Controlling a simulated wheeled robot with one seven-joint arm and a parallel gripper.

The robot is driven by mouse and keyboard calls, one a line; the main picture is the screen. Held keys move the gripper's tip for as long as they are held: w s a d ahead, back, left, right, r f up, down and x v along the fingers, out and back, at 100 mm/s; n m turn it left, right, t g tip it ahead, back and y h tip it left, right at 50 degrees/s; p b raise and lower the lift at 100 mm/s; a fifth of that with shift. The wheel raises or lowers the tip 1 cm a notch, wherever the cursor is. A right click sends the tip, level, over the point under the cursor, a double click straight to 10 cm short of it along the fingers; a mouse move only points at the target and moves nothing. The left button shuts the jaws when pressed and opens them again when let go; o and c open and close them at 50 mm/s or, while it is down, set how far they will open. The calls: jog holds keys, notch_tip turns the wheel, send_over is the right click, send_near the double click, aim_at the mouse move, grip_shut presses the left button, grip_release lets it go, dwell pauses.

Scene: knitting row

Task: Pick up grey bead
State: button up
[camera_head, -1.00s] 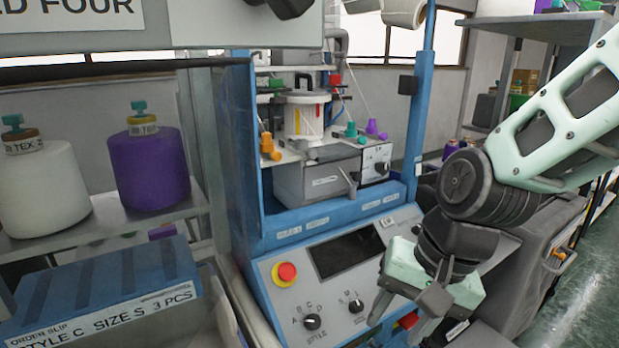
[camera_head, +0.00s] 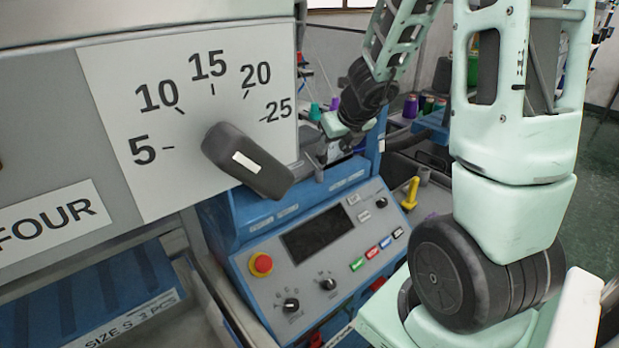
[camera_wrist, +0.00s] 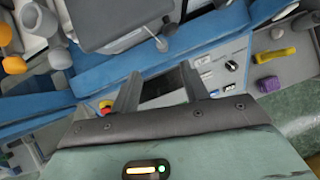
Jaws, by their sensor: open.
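My gripper (camera_wrist: 160,82) is open and empty in the wrist view, its two fingers apart above the machine's control panel. In the head view my gripper (camera_head: 322,155) is partly hidden behind the dial panel. A small grey piece (camera_wrist: 277,32), perhaps the grey bead, sits at the right of the wrist view beside a yellow piece (camera_wrist: 275,55) and a purple piece (camera_wrist: 268,84), apart from my fingers. It also seems to show in the head view (camera_head: 424,174), behind the yellow piece (camera_head: 411,192). I cannot tell for sure that it is the bead.
A dial panel (camera_head: 180,120) with a dark knob (camera_head: 246,160) fills the left foreground. The blue machine's panel has a red button (camera_head: 261,264), knobs and a dark screen (camera_head: 318,231). An orange cone (camera_wrist: 15,65) and grey fittings stand at the wrist view's upper left.

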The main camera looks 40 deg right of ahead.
jog(key=b, duration=0.4)
send_near(320, 170)
jog(key=x, duration=0.5)
jog(key=shift+w+a+f, duration=0.15)
jog(key=shift+a, duration=0.05)
jog(key=shift+b+x, duration=1.4)
jog(key=shift+x, duration=1.25)
jog(key=shift+d, duration=0.15)
grip_shut()
